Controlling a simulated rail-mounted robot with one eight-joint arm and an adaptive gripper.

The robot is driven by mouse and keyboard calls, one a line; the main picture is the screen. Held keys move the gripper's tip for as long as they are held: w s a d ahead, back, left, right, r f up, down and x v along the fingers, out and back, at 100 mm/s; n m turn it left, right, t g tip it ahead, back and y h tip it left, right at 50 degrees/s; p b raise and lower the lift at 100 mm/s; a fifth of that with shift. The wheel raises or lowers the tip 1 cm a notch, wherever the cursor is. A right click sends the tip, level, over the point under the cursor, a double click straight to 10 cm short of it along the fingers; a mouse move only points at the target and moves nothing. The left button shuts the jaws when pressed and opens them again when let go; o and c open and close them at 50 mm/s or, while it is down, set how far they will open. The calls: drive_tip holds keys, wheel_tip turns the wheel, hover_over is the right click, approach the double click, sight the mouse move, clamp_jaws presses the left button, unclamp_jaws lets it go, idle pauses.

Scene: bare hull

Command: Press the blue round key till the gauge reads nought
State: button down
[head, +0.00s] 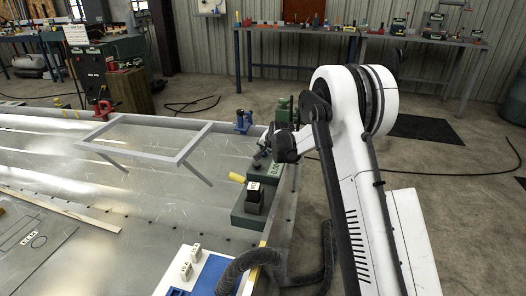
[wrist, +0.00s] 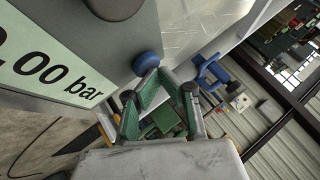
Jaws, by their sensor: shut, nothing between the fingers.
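The blue round key (wrist: 147,64) sticks out from the edge of a grey housing in the wrist view. The gauge display (wrist: 40,65) on that housing ends in ".00 bar"; its leading digit is cut by the frame edge. In the head view my gripper (head: 262,155) is above the unit, hiding the key.
A dark round knob (wrist: 114,5) sits on the same housing. A yellow handle (head: 237,178) and a black labelled block (head: 254,197) are close by the unit. A grey frame (head: 145,118) stands to the left on the metal bench. A blue tray (head: 212,272) lies in front.

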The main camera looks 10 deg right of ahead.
drive_tip(key=shift+r+p, duration=0.45)
drive_tip(key=shift+r, duration=0.65)
drive_tip(key=shift+r, duration=0.1)
drive_tip(key=shift+r+p, duration=1.1)
drive_tip(key=shift+r, duration=1.3)
